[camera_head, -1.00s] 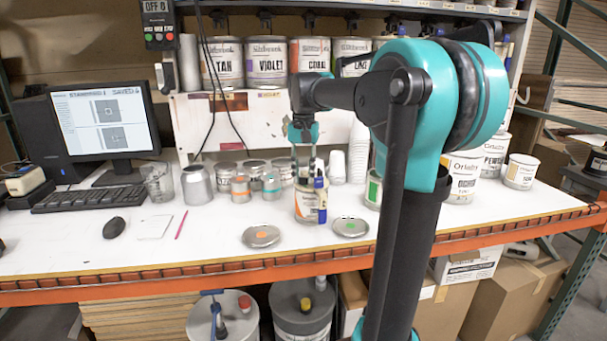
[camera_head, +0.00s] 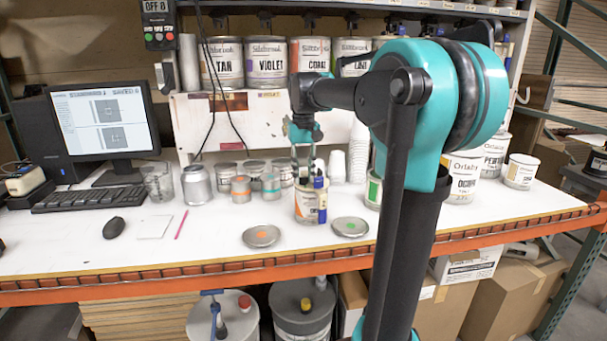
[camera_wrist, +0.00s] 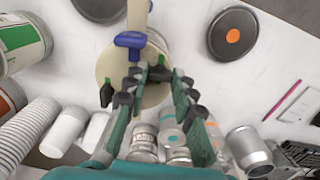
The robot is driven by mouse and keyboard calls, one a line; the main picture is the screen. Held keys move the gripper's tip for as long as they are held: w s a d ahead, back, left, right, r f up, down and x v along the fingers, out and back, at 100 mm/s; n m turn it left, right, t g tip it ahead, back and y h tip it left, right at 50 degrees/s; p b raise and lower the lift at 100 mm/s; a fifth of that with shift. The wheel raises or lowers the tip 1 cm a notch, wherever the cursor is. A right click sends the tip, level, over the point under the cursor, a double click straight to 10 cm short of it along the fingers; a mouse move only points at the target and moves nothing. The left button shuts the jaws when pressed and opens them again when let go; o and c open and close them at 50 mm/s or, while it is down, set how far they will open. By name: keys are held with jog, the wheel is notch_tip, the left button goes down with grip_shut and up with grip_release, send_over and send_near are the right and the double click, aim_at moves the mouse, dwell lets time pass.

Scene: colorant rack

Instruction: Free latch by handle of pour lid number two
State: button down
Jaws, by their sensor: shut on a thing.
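A can with a white and orange label (camera_head: 307,208) stands on the bench, below my gripper (camera_head: 306,178). In the wrist view its pale pour lid (camera_wrist: 119,66) shows from above, with a blue part (camera_wrist: 130,40) and small green parts on top. My gripper (camera_wrist: 148,72) points down at this lid. Its fingers are shut on a small part at the lid, apparently the latch handle; the fingers hide most of the contact. No number can be read on the lid.
A flat lid with an orange dot (camera_head: 261,237) and one with a green dot (camera_head: 350,227) lie in front of the can. A can with a green label (camera_head: 374,189) stands to its right. Small cans, a steel container (camera_head: 197,185) and white cups (camera_head: 358,152) stand nearby.

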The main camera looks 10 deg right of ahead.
aim_at(304, 178)
jog(key=c, duration=1.2)
grip_release()
jog(key=shift+m, duration=0.3)
jog(key=m, duration=0.3)
jog(key=shift+m, duration=0.4)
notch_tip(304, 178, up, 17)
jog(key=shift+r, duration=0.2)
jog(key=shift+s, duration=0.1)
